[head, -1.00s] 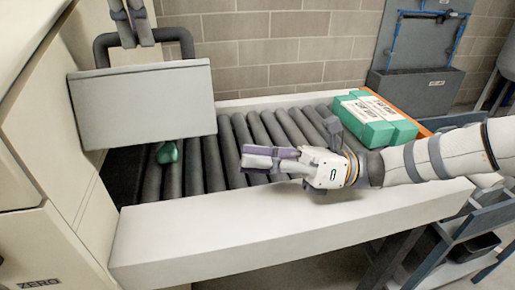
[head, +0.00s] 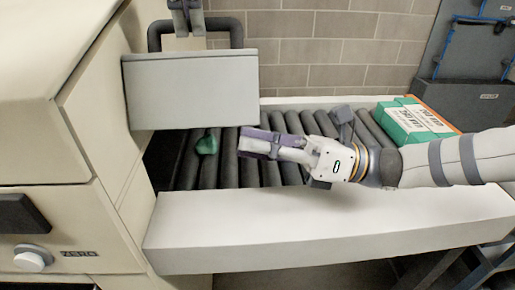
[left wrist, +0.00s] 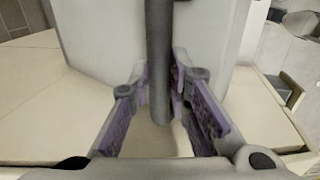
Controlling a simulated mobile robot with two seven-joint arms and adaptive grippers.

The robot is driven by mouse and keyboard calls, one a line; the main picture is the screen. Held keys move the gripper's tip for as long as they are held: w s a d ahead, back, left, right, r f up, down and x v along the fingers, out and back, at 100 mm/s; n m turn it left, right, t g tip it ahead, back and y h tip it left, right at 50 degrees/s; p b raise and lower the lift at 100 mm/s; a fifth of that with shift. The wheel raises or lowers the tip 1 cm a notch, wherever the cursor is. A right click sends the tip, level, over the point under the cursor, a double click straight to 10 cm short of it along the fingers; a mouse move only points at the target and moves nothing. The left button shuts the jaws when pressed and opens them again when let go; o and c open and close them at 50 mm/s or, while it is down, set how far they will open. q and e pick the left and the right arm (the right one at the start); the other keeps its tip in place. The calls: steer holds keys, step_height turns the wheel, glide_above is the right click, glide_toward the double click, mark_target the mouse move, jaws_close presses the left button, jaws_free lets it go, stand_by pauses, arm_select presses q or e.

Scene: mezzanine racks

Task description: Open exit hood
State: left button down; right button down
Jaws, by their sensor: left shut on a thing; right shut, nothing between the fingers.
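The exit hood (head: 192,92) is a light grey panel hanging over the rollers at the mouth of the cream machine. Its dark grey bar handle (head: 237,30) stands above its top edge. My left gripper (head: 187,26) is shut on the handle from above; in the left wrist view the handle (left wrist: 159,60) runs between the purple finger pads of the gripper (left wrist: 162,100). My right gripper (head: 250,143) is shut and empty, over the rollers just below the hood's lower right corner. A green lump (head: 208,143) lies on the rollers under the hood's lower edge, partly hidden.
The roller conveyor (head: 270,172) runs right from the machine (head: 75,130), with a white side rail (head: 300,225) in front. Green boxes with white labels (head: 418,119) lie at its far right. A brick wall stands behind.

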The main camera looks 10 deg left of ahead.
arm_select(q)
steer(key=shift+w+f, duration=0.1)
steer(key=shift+f, duration=0.5)
arm_select(e)
steer(key=shift+w+r, duration=0.25)
steer(key=shift+r, duration=0.3)
arm_select(q)
steer(key=c, duration=1.5)
jaws_free()
steer(key=shift+r, duration=0.25)
arm_select(e)
steer(key=shift+f, duration=0.15)
